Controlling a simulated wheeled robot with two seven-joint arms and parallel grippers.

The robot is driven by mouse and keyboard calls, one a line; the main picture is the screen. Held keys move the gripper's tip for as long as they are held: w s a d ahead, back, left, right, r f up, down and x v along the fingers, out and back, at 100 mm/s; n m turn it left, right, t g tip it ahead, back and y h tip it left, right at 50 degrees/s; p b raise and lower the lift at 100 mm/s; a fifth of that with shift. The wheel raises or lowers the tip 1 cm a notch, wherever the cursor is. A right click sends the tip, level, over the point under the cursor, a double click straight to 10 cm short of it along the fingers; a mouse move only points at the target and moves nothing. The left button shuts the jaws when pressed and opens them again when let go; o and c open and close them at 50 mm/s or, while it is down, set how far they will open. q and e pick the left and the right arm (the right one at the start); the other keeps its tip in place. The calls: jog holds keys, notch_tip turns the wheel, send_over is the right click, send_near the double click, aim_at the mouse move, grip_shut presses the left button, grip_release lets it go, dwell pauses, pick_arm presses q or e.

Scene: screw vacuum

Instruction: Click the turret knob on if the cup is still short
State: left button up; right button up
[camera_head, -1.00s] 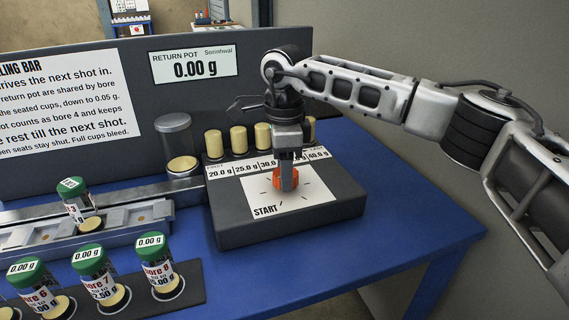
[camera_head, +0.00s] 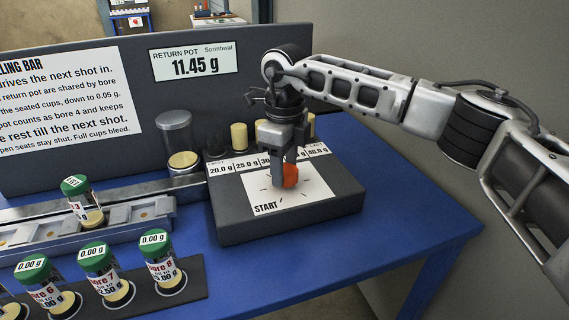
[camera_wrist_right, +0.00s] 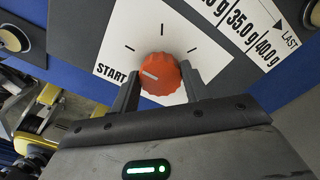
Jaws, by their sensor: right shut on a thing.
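The orange turret knob (camera_head: 290,175) sits on a white dial plate (camera_head: 310,188) marked START on the dark box. My right gripper (camera_head: 284,182) points down at it and is shut on it. In the right wrist view the knob (camera_wrist_right: 160,74) lies between the two fingers (camera_wrist_right: 156,88), its white mark pointing left, roughly to the START side. The return pot display (camera_head: 194,65) reads 11.45 g. A green-lidded cup marked 3 (camera_head: 84,205) stands tilted on the metal rail; its lid reading is too small to be sure of. My left gripper is out of view.
Several green-lidded cups (camera_head: 98,262) reading 0.00 g stand in the dark front rack. A clear jar (camera_head: 175,133) with tan contents stands behind the rail. Tan cylinders (camera_head: 239,136) stand behind the weight labels. The blue table (camera_head: 400,228) is clear right of the box.

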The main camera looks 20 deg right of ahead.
aim_at(285, 169)
dwell(0.3)
jog(key=o, duration=1)
pick_arm(q)
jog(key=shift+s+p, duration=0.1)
jog(key=shift+p, duration=0.35)
pick_arm(e)
notch_tip(285, 169, up, 16)
jog(key=shift+r, duration=0.1)
